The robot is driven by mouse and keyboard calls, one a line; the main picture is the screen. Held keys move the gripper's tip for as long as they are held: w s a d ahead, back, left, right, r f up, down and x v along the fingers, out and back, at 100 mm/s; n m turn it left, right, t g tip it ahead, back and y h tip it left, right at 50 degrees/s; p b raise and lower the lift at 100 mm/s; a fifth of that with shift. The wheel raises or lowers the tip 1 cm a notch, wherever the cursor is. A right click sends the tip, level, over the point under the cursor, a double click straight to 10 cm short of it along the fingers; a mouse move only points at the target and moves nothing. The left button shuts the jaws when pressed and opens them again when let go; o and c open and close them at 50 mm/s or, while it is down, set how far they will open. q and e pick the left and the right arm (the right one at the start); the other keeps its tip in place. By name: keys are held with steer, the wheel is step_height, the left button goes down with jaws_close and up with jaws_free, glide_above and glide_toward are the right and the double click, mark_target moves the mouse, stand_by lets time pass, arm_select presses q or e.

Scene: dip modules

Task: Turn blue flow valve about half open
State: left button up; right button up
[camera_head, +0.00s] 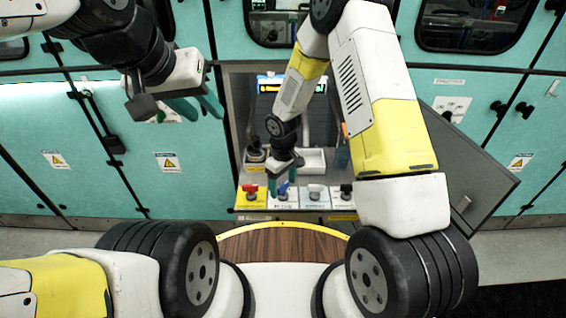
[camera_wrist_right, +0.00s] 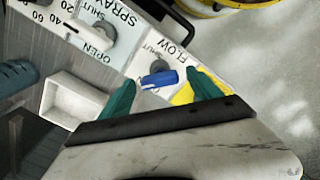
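The blue flow valve (camera_head: 284,188) sits on a white FLOW-labelled plate on the panel in the open cabinet bay. In the right wrist view its blue handle (camera_wrist_right: 160,79) lies between my two green fingers, roughly crosswise to them, with a visible gap on each side. My right gripper (camera_head: 284,178) is open just above the valve; it also shows in the right wrist view (camera_wrist_right: 161,84). The SHUT mark is visible beside the handle; the plate's OPEN mark is not clear. My left gripper (camera_head: 203,110) is open and empty, up at the left before the teal cabinets.
A red valve (camera_head: 251,190) on a yellow plate is left of the blue one. A grey valve (camera_head: 315,192) and a black valve (camera_head: 346,190) are to its right. A white tray (camera_head: 313,160) lies behind. The grey cabinet door (camera_head: 470,165) stands open at right.

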mark_target(283, 185)
steer(key=shift+r, duration=3.9)
steer(key=s+d+r+m+t, duration=0.15)
steer(key=d+r, duration=0.25)
steer(key=r, duration=0.6)
steer(key=s+d+r+m+t, duration=0.1)
steer(key=s+d+r+m, duration=0.3)
steer(key=r, duration=0.7)
steer(key=s+d+r+m+t+y, duration=0.2)
steer(key=s+d+r, duration=0.4)
steer(key=s+r, duration=0.5)
steer(key=s+m+t, duration=0.1)
steer(key=s, duration=0.1)
steer(key=shift+s+t, duration=0.3)
steer(key=shift+t, duration=0.05)
steer(key=shift+d+r+m, duration=0.1)
steer(key=shift+m, duration=0.15)
